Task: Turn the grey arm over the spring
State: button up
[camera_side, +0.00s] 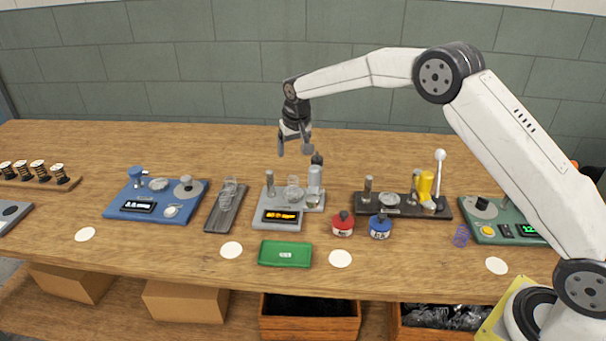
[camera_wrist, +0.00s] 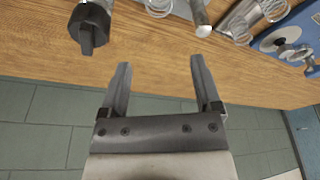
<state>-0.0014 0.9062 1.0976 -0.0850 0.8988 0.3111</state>
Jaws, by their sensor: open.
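My gripper (camera_side: 294,150) hangs open and empty above the back of the table, behind the grey machine (camera_side: 274,222). In the wrist view my gripper's fingers (camera_wrist: 160,64) are spread, with bare wood beyond their tips. The grey machine has an orange display, a pale clear coil (camera_side: 292,194), a thin grey post (camera_side: 270,181) and a thick silver cylinder (camera_side: 314,179). In the wrist view the knob (camera_wrist: 88,28) is left of the fingers; the coil (camera_wrist: 158,6) and post (camera_wrist: 201,18) are ahead. I cannot clearly make out a separate grey arm.
A blue machine (camera_side: 121,208) and a grey rack of coils (camera_side: 222,219) stand left. A dark machine (camera_side: 409,210) with a tall white-ball lever and a green machine (camera_side: 484,234) stand right. In front are a green tray (camera_side: 264,257) and red (camera_side: 343,229) and blue (camera_side: 380,231) pots.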

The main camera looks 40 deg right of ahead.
jog(key=w+d+v, duration=0.1)
jog(key=w+v, duration=0.1)
jog(key=v, duration=0.6)
jog(key=w+d+f+n+t, duration=0.2)
jog(key=w+d+n+t, duration=0.15)
jog(key=d+t, duration=0.65)
jog(key=s+a+r+n+t+y, duration=0.1)
jog(key=s+a+n+y, duration=0.15)
jog(key=s+y, duration=0.25)
jog(key=s+a+r+n+t+y, duration=0.1)
jog(key=s+a+n+y, duration=0.1)
jog(key=s+n+y, duration=0.3)
jog(key=shift+m+y, duration=0.3)
jog(key=shift+m, duration=0.4)
jog(key=shift+s+d+f, duration=0.1)
jog(key=shift+s+f, duration=0.1)
jog(key=shift+f, duration=1.05)
jog(key=shift+s+d+f, duration=0.1)
jog(key=shift+s+f, duration=0.05)
jog(key=shift+f, duration=1.15)
